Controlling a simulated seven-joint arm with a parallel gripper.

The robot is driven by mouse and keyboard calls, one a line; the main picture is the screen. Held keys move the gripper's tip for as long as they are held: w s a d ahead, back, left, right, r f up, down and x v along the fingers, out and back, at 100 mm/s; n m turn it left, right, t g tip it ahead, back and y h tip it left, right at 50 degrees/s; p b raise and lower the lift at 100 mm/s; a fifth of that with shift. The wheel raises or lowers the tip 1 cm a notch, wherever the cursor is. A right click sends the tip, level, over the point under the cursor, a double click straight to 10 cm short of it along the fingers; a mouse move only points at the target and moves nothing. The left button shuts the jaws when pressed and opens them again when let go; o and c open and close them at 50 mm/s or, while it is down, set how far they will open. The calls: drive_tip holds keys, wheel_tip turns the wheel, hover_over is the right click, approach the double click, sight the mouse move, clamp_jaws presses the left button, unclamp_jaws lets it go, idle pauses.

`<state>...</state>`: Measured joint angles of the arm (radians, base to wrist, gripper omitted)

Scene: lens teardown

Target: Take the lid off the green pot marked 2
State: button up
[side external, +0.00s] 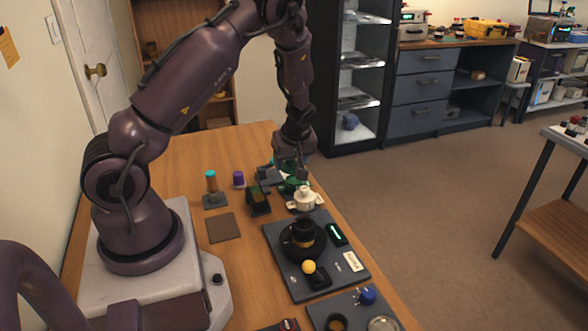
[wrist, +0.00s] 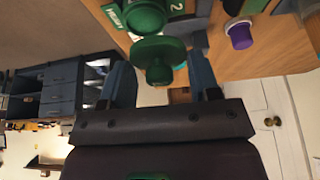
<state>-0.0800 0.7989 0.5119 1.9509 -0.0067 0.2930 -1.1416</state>
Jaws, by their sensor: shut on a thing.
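The green lid (wrist: 158,52), a wide disc with a knob, sits between the two fingers of my gripper (wrist: 162,84) in the wrist view. My gripper is shut on this lid. The green pot marked 2 (wrist: 177,7) shows only in part behind it at the top edge. I cannot tell whether lid and pot touch. In the side view my gripper (side external: 290,172) points down over the far end of the table, and green parts (side external: 292,186) show just under it, partly hidden.
A purple-capped piece (side external: 239,179) and an orange cylinder with a teal top (side external: 211,182) stand to the left. A white lidded pot (side external: 304,199) stands close in front of my gripper. A dark tray (side external: 283,282) with a black round part lies nearer. Bare wood lies behind left.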

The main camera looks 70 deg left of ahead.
drive_tip(key=s+d+r, duration=0.7)
drive_tip(key=s+r, duration=0.1)
drive_tip(key=s, duration=0.2)
drive_tip(key=shift+d, duration=0.2)
